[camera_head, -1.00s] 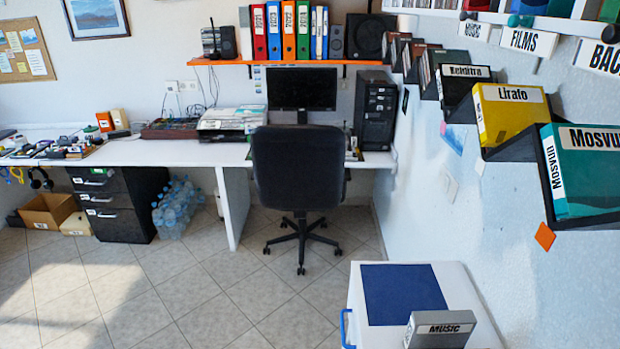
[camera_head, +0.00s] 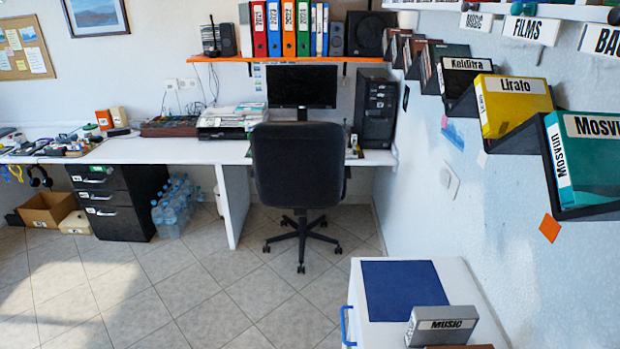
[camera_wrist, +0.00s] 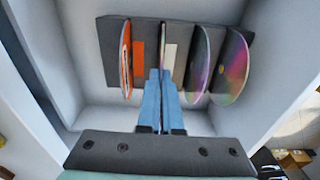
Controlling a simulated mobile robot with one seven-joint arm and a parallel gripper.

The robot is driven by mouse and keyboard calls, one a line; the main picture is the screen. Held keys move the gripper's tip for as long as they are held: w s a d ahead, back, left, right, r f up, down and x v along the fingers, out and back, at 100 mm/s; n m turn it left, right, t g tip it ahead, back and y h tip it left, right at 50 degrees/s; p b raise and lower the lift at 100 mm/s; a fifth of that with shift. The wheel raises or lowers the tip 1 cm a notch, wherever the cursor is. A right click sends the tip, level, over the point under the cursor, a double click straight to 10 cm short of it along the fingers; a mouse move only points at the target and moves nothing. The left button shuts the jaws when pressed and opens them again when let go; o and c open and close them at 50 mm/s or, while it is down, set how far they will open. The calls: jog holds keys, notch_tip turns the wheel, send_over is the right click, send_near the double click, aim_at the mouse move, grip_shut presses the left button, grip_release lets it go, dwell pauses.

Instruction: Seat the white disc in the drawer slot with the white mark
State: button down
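In the wrist view, a dark grey disc rack (camera_wrist: 108,38) lies in a pale drawer (camera_wrist: 75,70). It carries an orange mark (camera_wrist: 139,58) and a white mark (camera_wrist: 169,62). My gripper (camera_wrist: 162,76) reaches into the drawer, its two blue fingers close together around a thin disc seen edge-on, the white disc (camera_wrist: 163,40). The disc stands upright at the rack beside the white mark. How deep it sits in the slot is hidden by the fingers. The head view does not show my gripper or this drawer's inside.
An orange disc (camera_wrist: 126,60) stands left of the fingers. A disc (camera_wrist: 200,66) and a shiny rainbow disc (camera_wrist: 233,68) stand right. Drawer walls are close on both sides. A white cabinet (camera_head: 448,285) with a grey MUSIC box (camera_head: 440,325) and a chair (camera_head: 298,165) show in the head view.

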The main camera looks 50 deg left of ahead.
jog(key=shift+f+b, duration=0.35)
jog(key=shift+f, duration=0.25)
jog(key=c, duration=1)
grip_release()
notch_tip(320, 180, up, 13)
jog(key=p, duration=0.1)
jog(key=shift+s+d, duration=0.2)
jog(key=shift+d, duration=0.1)
